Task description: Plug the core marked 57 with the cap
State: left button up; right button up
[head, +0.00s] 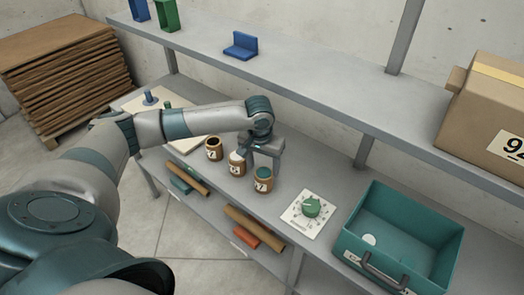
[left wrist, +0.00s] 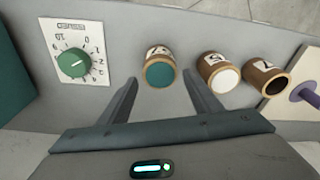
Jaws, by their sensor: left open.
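Three brown cores stand in a row on the bench. The left core (head: 213,149) has an open dark top and a label ending in 7; it also shows in the left wrist view (left wrist: 266,78). The middle core (head: 236,169) has a white top and shows in the left wrist view (left wrist: 218,73). The right core (head: 263,184) has a teal top and a label that seems to end in 7. First digits are too small to read surely. My left gripper (head: 262,162) is open and empty, its fingers apart just above and behind the teal-topped core (left wrist: 160,72).
A green dial (head: 311,207) on a white plate lies right of the cores. A teal bin (head: 421,222) with a white disc (head: 369,240) inside stands at the right. A shelf (head: 300,67) runs above the bench. Rolls (head: 187,179) lie below.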

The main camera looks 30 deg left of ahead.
pick_arm(q)
notch_tip(320, 180, up, 17)
jog(key=s+b, duration=0.2)
jog(key=b, duration=0.1)
jog(key=shift+s+d, duration=0.3)
dwell(1.1)
